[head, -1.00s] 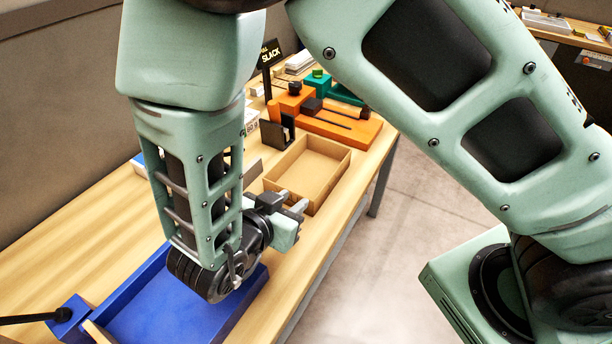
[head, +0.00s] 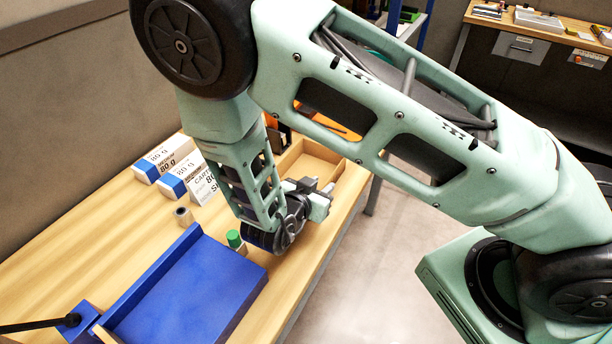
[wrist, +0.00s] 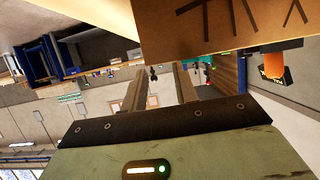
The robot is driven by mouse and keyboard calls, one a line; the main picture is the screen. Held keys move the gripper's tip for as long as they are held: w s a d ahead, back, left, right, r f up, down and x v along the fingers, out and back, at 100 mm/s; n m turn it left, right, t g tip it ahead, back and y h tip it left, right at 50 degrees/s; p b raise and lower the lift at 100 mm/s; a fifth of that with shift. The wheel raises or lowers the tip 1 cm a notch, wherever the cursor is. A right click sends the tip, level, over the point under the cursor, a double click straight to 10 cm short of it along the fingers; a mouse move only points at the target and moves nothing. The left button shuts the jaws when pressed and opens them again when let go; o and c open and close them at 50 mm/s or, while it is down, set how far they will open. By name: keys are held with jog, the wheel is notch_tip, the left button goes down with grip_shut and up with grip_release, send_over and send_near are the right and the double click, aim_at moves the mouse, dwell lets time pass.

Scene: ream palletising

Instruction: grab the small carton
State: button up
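An open, shallow brown cardboard carton (head: 308,164) sits on the wooden table, partly hidden behind my arm in the head view. I cannot tell for sure that it is the small carton. My gripper (head: 320,188) is at the near side of this carton, with its fingers pointing right. In the wrist view my two fingers (wrist: 157,78) stand apart with nothing between them. A brown cardboard surface with dark marks (wrist: 225,22) fills the upper right of the wrist view, close to the fingers. Its link to the carton in the head view is unclear.
White and blue paper reams (head: 165,158) lie at the back of the table. Floor right of the table is clear.

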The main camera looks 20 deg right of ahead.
aim_at(329, 179)
jog(key=p+x, duration=0.1)
jog(key=x, duration=0.3)
grip_shut()
jog(key=shift+r, duration=0.1)
